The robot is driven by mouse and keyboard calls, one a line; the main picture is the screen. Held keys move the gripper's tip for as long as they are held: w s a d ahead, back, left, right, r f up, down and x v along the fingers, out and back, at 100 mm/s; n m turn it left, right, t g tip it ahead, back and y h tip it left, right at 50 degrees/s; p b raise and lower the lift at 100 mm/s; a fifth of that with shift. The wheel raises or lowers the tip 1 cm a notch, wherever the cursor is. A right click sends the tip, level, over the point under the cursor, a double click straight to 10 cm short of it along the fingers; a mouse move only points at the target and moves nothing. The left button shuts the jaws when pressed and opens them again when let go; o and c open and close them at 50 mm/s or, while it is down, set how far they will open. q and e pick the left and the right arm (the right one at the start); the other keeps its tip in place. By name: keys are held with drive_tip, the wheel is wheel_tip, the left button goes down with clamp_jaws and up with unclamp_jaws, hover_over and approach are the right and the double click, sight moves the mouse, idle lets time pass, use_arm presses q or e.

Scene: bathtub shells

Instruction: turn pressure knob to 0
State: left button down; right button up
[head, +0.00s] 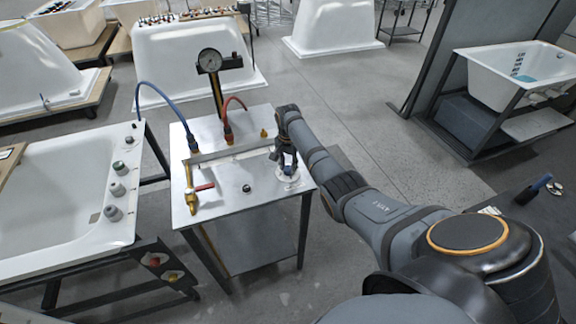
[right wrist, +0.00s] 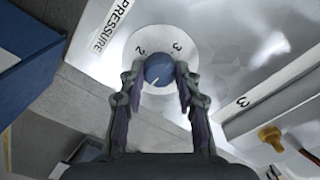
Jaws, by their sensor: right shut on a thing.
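The pressure knob (right wrist: 158,72) is a round blue-grey knob with a white pointer line, on a white dial disc (right wrist: 168,50) beside the label PRESSURE (right wrist: 110,28) in the right wrist view. The pointer line slants toward the lower left in that view. My right gripper (head: 288,172) reaches down to the right front part of the metal table (head: 225,185). Its fingers (right wrist: 160,80) are shut on the knob from both sides. My left gripper is not in view.
On the table stand a pressure gauge (head: 209,61) on a post, a blue hose (head: 160,92), a red hose (head: 232,103) and a brass valve with a red handle (head: 204,187). A white tub shell (head: 60,200) stands left. Open floor (head: 370,120) lies right of the table.

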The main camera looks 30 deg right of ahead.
drive_tip(key=shift+c, duration=1.1)
drive_tip(key=shift+r+n+p, duration=0.15)
drive_tip(key=shift+n+p, duration=0.75)
drive_tip(key=shift+n, duration=0.4)
drive_tip(key=n+p, duration=0.1)
drive_tip(key=n, duration=0.3)
drive_tip(key=shift+n+p, duration=0.3)
drive_tip(key=shift+p, duration=0.05)
drive_tip(key=n+p, duration=0.1)
drive_tip(key=n, duration=0.9)
drive_tip(key=shift+n, duration=0.3)
drive_tip(key=o, duration=1.2)
drive_tip(key=shift+c, duration=0.2)
